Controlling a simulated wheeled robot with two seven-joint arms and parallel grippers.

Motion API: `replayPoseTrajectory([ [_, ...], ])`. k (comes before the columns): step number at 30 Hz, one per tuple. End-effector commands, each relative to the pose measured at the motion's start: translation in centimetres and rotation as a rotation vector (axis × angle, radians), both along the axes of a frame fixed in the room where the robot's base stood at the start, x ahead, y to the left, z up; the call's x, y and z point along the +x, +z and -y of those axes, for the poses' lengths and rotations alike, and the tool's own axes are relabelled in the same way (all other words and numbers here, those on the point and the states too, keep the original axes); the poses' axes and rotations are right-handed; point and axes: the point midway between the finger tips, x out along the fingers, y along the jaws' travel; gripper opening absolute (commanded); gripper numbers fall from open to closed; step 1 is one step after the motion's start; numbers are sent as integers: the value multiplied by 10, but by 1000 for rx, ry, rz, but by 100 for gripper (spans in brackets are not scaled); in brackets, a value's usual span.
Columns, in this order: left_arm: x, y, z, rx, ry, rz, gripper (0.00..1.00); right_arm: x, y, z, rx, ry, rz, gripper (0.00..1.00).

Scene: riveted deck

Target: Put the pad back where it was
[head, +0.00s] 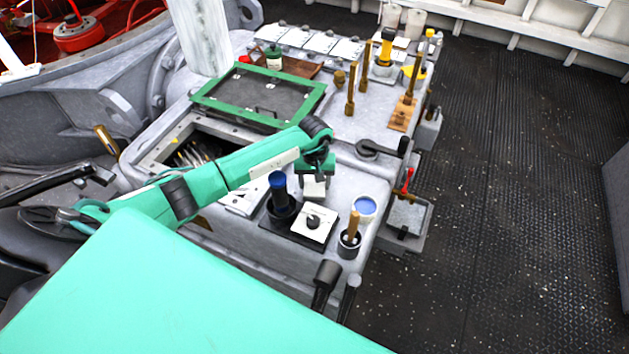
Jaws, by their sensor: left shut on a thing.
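My left arm reaches in from the left, and its gripper (315,172) points down over the front part of the grey deck box. It is shut on a small whitish pad (314,188), seen just below the fingers. The pad is above the area behind a white square plate with a dark knob (314,224); I cannot tell if it touches anything. A dark cup with a blue-topped cylinder (279,190) stands just left of the plate. Both are on a black mat (271,225). My right gripper is not in view.
A blue-lidded tub (365,207) and a dark cup with a wooden handle (349,243) stand to the right. Behind are a green-framed hatch (262,96), an open compartment of tools (190,150) and upright wooden posts (351,96). Dark floor (500,200) lies clear at right.

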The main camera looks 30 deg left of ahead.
Motion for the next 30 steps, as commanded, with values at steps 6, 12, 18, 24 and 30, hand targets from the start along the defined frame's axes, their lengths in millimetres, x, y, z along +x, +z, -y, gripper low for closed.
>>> replayPoseTrajectory([
  [6,0,-6,-1,1,0,0,30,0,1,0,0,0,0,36],
  [12,0,-8,-1,1,0,0,30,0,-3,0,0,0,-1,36],
  [18,0,-8,0,1,0,0,81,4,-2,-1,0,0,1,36],
  [24,0,-8,0,1,0,0,81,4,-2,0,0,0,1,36],
  [30,0,-1,-1,0,0,1,81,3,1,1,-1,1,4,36],
])
